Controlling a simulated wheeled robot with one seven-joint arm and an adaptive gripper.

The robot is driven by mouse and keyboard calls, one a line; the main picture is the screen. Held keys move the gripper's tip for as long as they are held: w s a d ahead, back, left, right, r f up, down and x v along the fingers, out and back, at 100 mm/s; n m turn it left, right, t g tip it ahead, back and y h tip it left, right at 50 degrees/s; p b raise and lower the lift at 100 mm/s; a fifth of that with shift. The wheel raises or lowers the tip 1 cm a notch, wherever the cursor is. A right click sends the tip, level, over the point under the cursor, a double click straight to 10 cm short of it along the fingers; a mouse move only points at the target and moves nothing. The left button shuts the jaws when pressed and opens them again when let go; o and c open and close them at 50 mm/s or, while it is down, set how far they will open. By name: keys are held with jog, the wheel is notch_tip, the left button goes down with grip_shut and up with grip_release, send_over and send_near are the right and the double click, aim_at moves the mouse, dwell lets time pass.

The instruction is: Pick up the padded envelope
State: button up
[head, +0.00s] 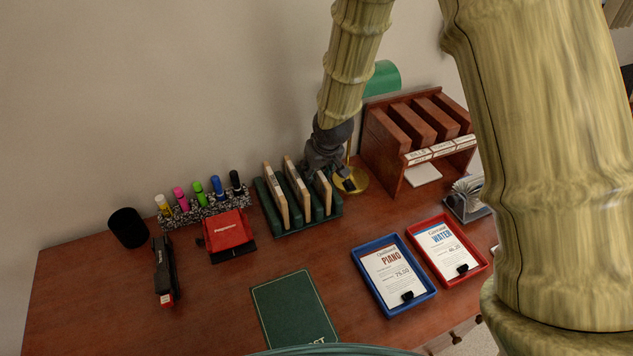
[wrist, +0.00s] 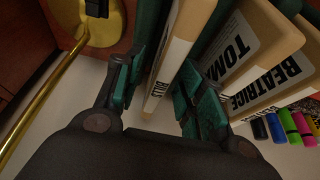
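Three tan padded envelopes or folders stand upright in a green slotted rack (head: 301,226) on the desk; I cannot tell which the task means. The left one (head: 275,194), middle one (head: 296,186) and right one (head: 322,191) show in the head view. My gripper (head: 326,172) is at the right one. Its green-padded fingers (wrist: 164,88) stand apart on either side of the BILLS one, with gaps visible. The right finger partly covers the rack's neighbouring slot.
A brass lamp base (head: 357,184) stands close right of the rack, a wooden sorter (head: 385,140) beyond it. Markers (head: 200,194) and a red punch (head: 227,232) are left. Blue (head: 428,289) and red (head: 480,258) trays lie in front.

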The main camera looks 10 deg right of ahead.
jog(key=shift+f, duration=0.25)
dwell(0.5)
grip_shut()
